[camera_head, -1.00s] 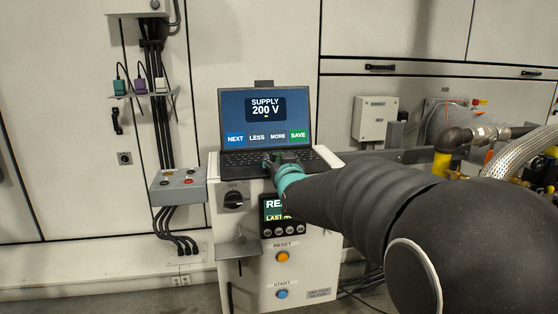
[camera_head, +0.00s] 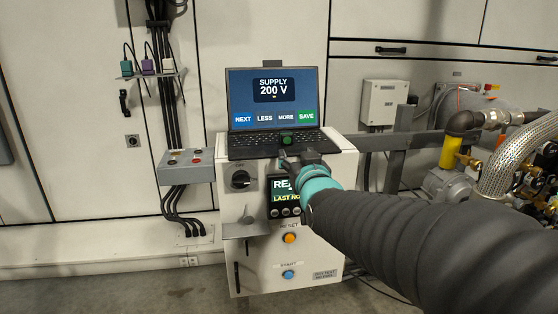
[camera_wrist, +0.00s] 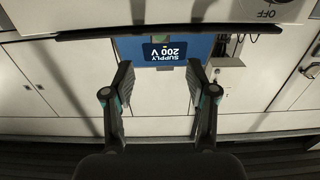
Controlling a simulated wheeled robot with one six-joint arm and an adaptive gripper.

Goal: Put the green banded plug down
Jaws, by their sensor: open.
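My gripper (camera_head: 289,161) is in front of the laptop, over the cabinet's front. In the wrist view my gripper (camera_wrist: 160,82) has its two fingers wide apart with nothing between them. The laptop screen (camera_wrist: 165,52) appears upside down beyond them.
The laptop (camera_head: 272,110) stands on a white cabinet (camera_head: 255,262) with a dial (camera_head: 241,179) and buttons. A grey switch box (camera_head: 187,167) is at its left. Purple (camera_head: 147,66) and white (camera_head: 168,66) plugs share the shelf (camera_head: 150,75). Pipes and hoses (camera_head: 500,165) crowd the right.

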